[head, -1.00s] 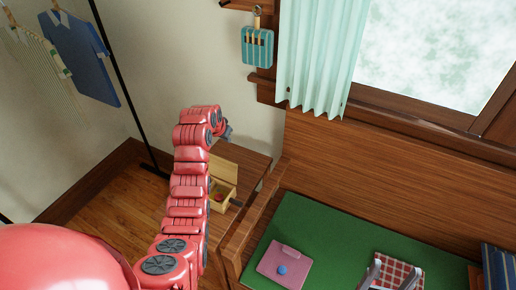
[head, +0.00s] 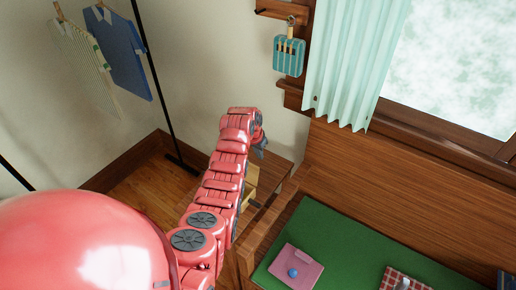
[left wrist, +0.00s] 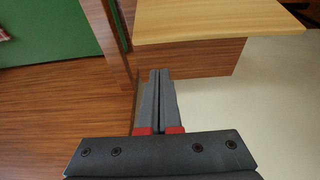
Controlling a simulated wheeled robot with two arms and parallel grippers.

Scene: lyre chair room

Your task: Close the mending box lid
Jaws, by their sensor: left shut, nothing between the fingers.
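The mending box (head: 250,182) is a light wooden box on a small brown side table (head: 285,165) in the head view. My left arm hides most of it. My left gripper (head: 262,150) is at the arm's far end, above the table and near the box. In the left wrist view its fingers (left wrist: 159,100) are shut together with nothing between them. A pale wood panel (left wrist: 215,18), coloured like the box, spans the top of that view beyond the fingertips. I cannot tell whether the fingers touch it. The lid's angle is hidden in the head view.
A green-topped desk (head: 340,250) with a pink book (head: 297,268) and a checked cloth (head: 395,277) stands at right. A clothes rack pole (head: 160,85) with hanging shirts is at left. A teal pouch (head: 289,57) hangs by the curtain (head: 350,60).

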